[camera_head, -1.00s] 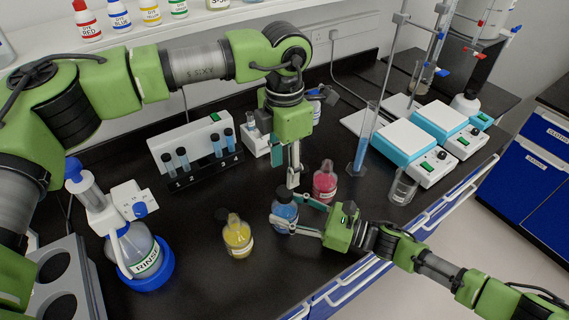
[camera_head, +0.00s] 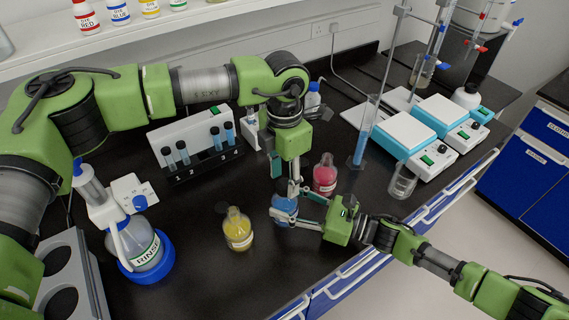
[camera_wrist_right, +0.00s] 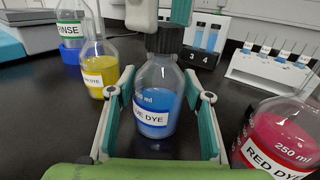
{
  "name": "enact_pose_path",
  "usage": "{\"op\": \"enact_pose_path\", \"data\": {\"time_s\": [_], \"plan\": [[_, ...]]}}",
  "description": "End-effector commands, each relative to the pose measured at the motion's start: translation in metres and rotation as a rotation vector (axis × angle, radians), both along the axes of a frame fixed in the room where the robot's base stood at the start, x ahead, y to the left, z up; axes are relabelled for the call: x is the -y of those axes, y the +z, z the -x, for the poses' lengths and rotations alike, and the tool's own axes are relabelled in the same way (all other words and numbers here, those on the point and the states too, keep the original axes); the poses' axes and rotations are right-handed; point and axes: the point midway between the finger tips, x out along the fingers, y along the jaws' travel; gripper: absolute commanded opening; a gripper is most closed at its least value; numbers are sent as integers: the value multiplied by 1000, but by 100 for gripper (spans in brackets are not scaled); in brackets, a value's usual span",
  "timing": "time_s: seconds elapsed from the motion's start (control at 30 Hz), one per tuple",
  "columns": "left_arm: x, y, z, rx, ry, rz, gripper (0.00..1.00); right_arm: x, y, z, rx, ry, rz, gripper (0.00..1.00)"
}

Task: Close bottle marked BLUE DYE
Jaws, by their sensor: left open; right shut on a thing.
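The BLUE DYE bottle (camera_head: 284,209) stands upright near the bench's front edge, partly hidden by gripper fingers in the head view. The right wrist view shows the bottle (camera_wrist_right: 156,98) with blue liquid, its label, and a black cap (camera_wrist_right: 165,38) at its neck. I cannot tell whether the cap is screwed tight. My right gripper (camera_head: 297,217) is shut around the bottle's body, a finger on each side. My left gripper (camera_head: 285,178) points down above the bottle, open. Its fingertips (camera_wrist_right: 160,14) show just above the cap in the right wrist view.
The red dye bottle (camera_head: 325,175) is close behind on the right. The yellow dye bottle (camera_head: 238,232) stands to the left. A rinse bottle (camera_head: 142,250), a test-tube rack (camera_head: 200,160), a tall cylinder (camera_head: 365,135) and a beaker (camera_head: 403,182) stand around. Bare bench lies left of the yellow bottle.

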Motion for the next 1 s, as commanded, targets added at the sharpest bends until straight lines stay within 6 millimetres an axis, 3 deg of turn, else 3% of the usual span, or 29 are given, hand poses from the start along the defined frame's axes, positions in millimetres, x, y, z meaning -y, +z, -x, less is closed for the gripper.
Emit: {"op": "enact_pose_path", "data": {"time_s": [0.2,0.5,0.67,1.0], "plan": [[0,-18,0,-1,0,1,40,0,0,0,0,-1,0,0],[0,-20,0,1,0,1,40,0,0,0,0,-1,0,0],[0,-20,0,1,0,1,1,0,0,0,0,-1,0,0],[0,-20,0,1,-4,1,0,0,0,0,0,-1,0,0]]}}
